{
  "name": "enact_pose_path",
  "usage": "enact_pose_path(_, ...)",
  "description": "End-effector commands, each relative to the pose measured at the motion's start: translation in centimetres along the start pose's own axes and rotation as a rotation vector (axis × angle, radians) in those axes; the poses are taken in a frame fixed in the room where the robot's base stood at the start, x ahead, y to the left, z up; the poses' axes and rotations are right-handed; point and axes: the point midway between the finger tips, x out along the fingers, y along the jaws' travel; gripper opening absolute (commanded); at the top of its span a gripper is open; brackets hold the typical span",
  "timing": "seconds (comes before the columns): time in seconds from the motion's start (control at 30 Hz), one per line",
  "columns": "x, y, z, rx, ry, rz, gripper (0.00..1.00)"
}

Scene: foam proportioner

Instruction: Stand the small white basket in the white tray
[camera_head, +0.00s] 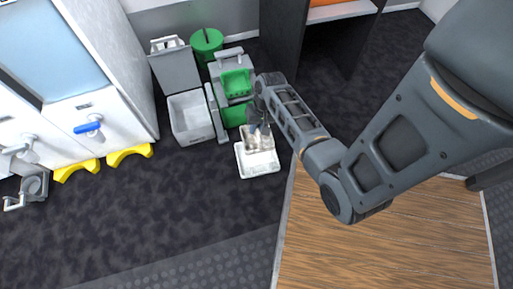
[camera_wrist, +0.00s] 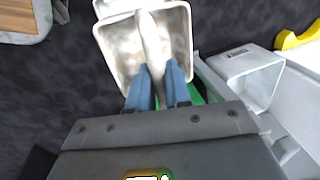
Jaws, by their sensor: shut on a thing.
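The small white basket (camera_head: 252,144) is two-part, with a raised middle bar. My gripper (camera_head: 263,126) is shut on that bar from above. In the wrist view, the fingers (camera_wrist: 158,82) close on the middle bar of the basket (camera_wrist: 119,50), with an open compartment on each side. In the head view, the basket overlaps the back part of the white tray (camera_head: 260,170), which lies on the dark floor. The tray's front part shows bare. I cannot tell whether the basket's base touches the tray. The basket hides most of what is under it in the wrist view.
A grey bin (camera_head: 191,119) with a raised lid and green containers (camera_head: 236,84) stand behind and left of the tray. A wooden tabletop (camera_head: 385,235) is close on the right. A white cabinet (camera_head: 100,125) is at left. Open dark floor lies left and front.

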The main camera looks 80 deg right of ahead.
Motion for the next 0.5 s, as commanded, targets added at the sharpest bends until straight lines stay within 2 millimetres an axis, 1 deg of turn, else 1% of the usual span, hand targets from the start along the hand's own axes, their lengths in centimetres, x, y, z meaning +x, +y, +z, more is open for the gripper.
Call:
enact_pose_path(0.03,1.8,0.4,0.0,0.001,-0.001,0.0,0.0)
enact_pose_path(0.3,8.3,1.6,-0.1,0.0,-0.001,0.0,0.0)
enact_pose_path(0.4,10.0,1.9,0.0,-0.001,-0.001,0.0,0.0)
enact_pose_path(0.5,11.0,2.1,0.0,-0.001,-0.001,0.0,0.0)
